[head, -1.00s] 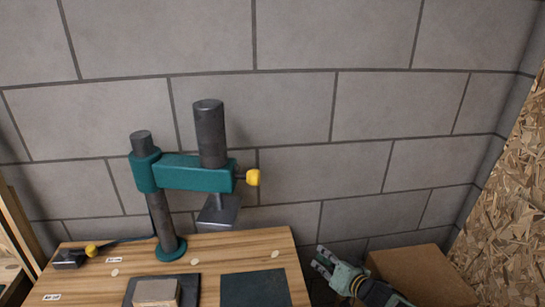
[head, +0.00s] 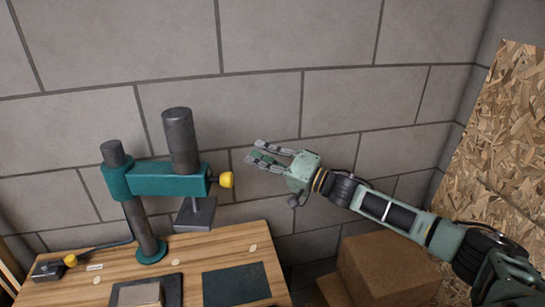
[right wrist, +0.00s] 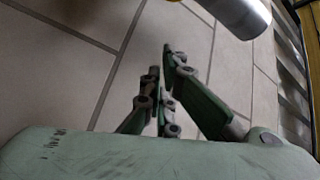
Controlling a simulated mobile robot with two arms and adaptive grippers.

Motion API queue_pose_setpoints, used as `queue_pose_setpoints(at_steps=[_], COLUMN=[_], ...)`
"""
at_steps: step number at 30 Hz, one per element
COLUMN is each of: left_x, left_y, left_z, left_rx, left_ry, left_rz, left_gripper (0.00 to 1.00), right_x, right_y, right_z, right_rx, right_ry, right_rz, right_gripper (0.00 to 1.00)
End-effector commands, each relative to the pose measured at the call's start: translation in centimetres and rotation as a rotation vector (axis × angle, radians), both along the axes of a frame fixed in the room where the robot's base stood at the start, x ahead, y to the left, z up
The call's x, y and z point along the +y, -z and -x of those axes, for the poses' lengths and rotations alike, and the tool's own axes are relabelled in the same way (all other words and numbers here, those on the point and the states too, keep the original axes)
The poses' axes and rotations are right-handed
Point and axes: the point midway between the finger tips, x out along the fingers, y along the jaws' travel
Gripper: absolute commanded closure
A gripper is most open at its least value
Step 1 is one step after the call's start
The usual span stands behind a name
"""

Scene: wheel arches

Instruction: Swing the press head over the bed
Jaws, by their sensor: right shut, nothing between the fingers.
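The press head is a dark cylinder (head: 181,140) on a teal swing arm (head: 155,180), with a yellow knob (head: 226,180) at its right end. A dark square pressing foot (head: 196,214) hangs below it. The arm reaches right from a post (head: 142,226) on the table. My left gripper is out of view.
The wooden table (head: 225,243) also carries a dark flat mat (head: 237,284) and a small black box (head: 48,271) with a yellow knob. Cardboard boxes (head: 385,268) stand right of the table. A grey block wall (head: 330,45) closes the back.

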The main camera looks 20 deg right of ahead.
Motion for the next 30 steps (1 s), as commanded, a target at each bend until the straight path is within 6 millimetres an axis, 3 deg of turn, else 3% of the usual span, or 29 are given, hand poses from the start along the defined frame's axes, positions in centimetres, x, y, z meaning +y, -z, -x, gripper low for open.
queue_pose_setpoints(at_steps=[6, 16, 30], left_x=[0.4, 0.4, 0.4], left_y=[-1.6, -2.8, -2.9], left_z=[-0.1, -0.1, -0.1], left_rx=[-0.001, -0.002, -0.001], left_ry=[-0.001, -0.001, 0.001], left_rz=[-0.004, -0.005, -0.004], left_gripper=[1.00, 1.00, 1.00], right_x=[2.5, 3.9, 4.2], right_y=[-0.8, 1.0, 1.4], right_z=[-3.0, -0.3, 0.2], right_rx=[0.001, 0.004, 0.001], right_ry=[-0.001, 0.000, 0.001], right_rz=[0.000, 0.000, 0.002], right_gripper=[1.00, 1.00, 1.00])
